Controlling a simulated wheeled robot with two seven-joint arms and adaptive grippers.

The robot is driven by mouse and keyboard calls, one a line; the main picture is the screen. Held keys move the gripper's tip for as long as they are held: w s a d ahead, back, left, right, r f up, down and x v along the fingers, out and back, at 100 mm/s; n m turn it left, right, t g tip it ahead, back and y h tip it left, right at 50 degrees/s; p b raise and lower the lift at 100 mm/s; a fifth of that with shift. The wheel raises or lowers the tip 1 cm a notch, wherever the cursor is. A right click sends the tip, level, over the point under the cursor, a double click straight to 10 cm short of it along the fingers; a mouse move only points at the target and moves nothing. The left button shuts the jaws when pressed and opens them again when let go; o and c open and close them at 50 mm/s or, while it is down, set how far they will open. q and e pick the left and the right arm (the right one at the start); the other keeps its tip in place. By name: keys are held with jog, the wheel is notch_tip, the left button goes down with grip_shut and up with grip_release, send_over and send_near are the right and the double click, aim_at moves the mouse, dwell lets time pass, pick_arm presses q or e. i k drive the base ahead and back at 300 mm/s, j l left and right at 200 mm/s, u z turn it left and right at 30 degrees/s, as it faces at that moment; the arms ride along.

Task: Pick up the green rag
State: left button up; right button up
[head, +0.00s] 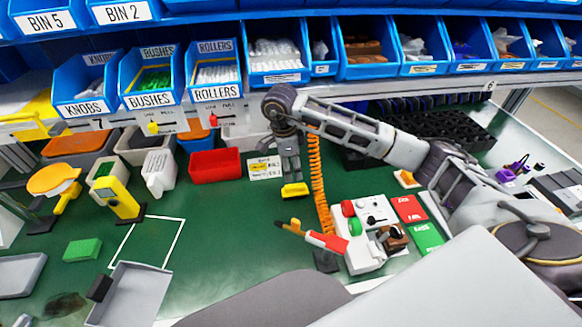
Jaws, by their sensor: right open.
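The green rag (82,249) looks like a small, flat green block. It lies on the green bench top at the left, left of a white outlined rectangle. My right arm reaches in from the right, and its gripper (291,167) hangs pointing down near the middle of the bench, far to the right of the rag and behind it. The right gripper is open, with nothing seen between its fingers. A small yellow piece shows just below it; I cannot tell whether they touch. My left gripper is not in view.
A grey tray (128,296) stands right of the rag, towards the front. Yellow stands (122,200) and small bins, one a red bin (215,166), are behind it. A white switch box (368,232) and an orange coiled hose (319,185) stand at centre. Blue bins line the shelf.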

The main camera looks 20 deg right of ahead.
aim_at(85, 250)
jog(key=u, duration=1.5)
